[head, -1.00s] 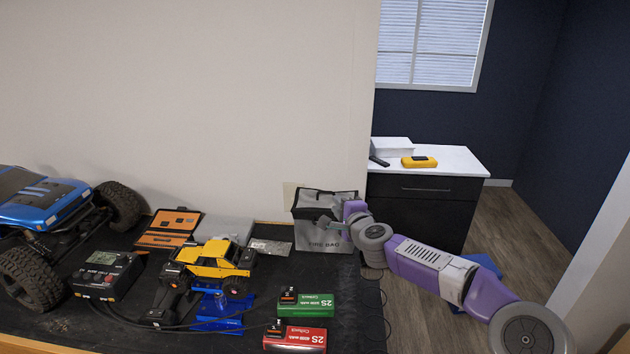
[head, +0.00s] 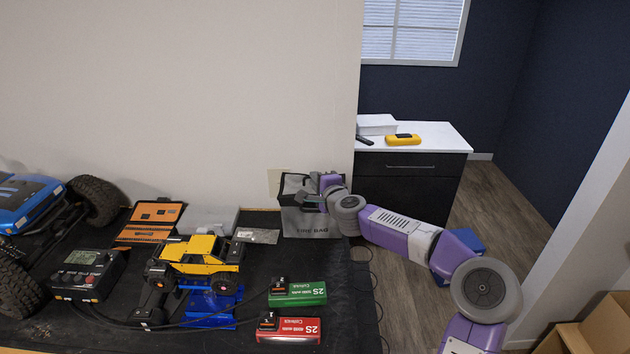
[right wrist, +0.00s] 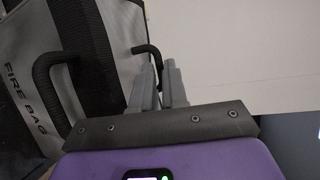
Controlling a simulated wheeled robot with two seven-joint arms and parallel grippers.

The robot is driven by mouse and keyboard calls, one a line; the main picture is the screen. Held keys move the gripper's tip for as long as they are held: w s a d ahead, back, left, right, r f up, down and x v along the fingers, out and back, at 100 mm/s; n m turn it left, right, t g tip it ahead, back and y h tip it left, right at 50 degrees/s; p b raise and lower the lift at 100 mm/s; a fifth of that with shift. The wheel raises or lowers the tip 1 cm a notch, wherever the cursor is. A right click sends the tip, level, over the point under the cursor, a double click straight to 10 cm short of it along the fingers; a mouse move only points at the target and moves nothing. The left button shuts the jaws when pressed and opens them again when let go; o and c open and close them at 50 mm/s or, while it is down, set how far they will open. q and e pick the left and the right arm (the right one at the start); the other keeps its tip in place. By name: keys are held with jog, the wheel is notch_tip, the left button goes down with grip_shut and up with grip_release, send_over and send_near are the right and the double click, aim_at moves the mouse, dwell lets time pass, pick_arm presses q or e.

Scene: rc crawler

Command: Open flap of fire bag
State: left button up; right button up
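The grey fire bag (head: 302,222), with black edging and lettering on its front, stands upright at the back right corner of the table. My right gripper (head: 311,201) is at the bag's upper right part, in front of it. In the right wrist view the bag (right wrist: 42,85) fills the left side, with a dark mesh panel and two black handles. The gripper's grey fingers (right wrist: 159,88) stand close together by the smaller handle (right wrist: 150,54). Whether they grip anything is unclear. The flap cannot be made out clearly behind the gripper. My left gripper is out of view.
Left of the bag are a yellow crawler (head: 203,254) on a blue stand, a charger (head: 88,274), an orange tool case (head: 152,218) and a blue truck (head: 28,205). Green (head: 300,293) and red (head: 290,331) batteries lie in front. A wall is behind.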

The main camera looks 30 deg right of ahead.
grip_shut()
jog(key=shift+w+a+r, duration=0.1)
dwell(1.2)
